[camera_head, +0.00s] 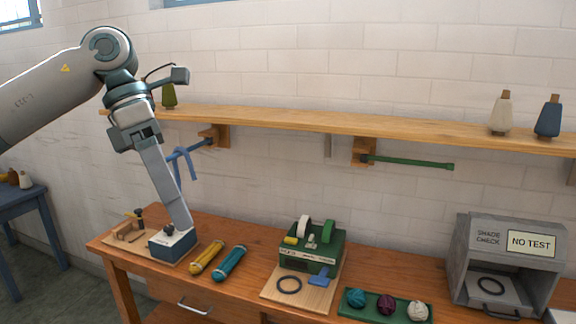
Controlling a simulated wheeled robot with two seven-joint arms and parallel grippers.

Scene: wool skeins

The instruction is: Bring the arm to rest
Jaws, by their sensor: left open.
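My left arm comes in from the upper left and bends down at the wrist. My left gripper (179,217) points down, its long grey fingers overlapping in this view. It is open, and I see nothing held in it. The tips are over or just behind a blue box with a pale top and a dark knob (171,246); I cannot tell whether they touch it. The box stands on a wooden board at the left end of the bench (258,249). My right gripper is not in view.
A yellow skein (207,257) and a teal skein (230,262) lie right of the box. A green device (312,250), a tray of yarn balls (386,305) and a grey shade-check box (503,260) stand farther right. A shelf (350,123) and a blue-draped peg (186,163) are near the arm.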

